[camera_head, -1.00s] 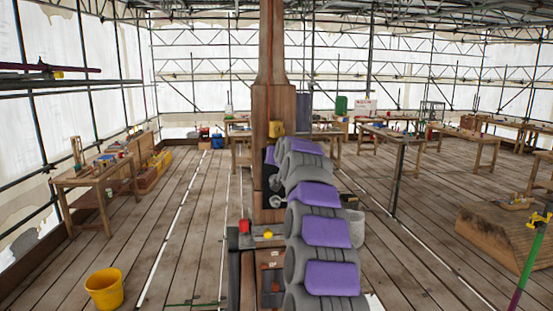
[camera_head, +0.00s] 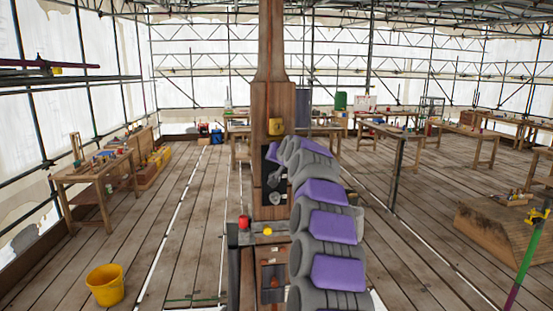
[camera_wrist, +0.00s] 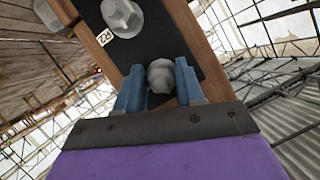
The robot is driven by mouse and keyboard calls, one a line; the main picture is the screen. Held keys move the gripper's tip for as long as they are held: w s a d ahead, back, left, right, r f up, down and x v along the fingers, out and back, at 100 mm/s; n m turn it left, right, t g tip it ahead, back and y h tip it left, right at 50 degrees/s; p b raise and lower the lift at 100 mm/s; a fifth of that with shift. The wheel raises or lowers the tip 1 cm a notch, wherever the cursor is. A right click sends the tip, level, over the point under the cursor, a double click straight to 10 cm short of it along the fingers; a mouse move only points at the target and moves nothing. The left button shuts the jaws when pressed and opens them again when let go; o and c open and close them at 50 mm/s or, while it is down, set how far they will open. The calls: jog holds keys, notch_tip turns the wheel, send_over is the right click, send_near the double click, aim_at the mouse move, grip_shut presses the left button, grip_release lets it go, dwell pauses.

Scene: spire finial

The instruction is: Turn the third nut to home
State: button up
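In the wrist view my gripper (camera_wrist: 160,80) has its two blue fingers on either side of a grey rounded nut (camera_wrist: 161,74) on a dark plate (camera_wrist: 185,45). Only a very small gap or none shows beside the nut, so I cannot tell whether the fingers press on it. A larger hex nut (camera_wrist: 122,15) sits farther up the plate beside a small white tag (camera_wrist: 104,37). In the head view the plate is on the wooden post (camera_head: 270,98), with grey nuts (camera_head: 277,198) on its lower part. My arm hides the gripper there.
A yellow box (camera_head: 276,127) is on the post above the plate. A ledge below carries a red item (camera_head: 244,222) and a yellow knob (camera_head: 267,231). A yellow bucket (camera_head: 105,285) stands on the floor at left.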

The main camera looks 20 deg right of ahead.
jog(key=shift+o, duration=1.4)
jog(key=shift+w, duration=0.2)
jog(key=shift+o, duration=0.3)
jog(key=shift+s+d+r, duration=0.1)
jog(key=shift+s, duration=0.1)
jog(key=b+v, duration=0.2)
jog(key=v, duration=1.5)
jog(key=shift+s, duration=0.2)
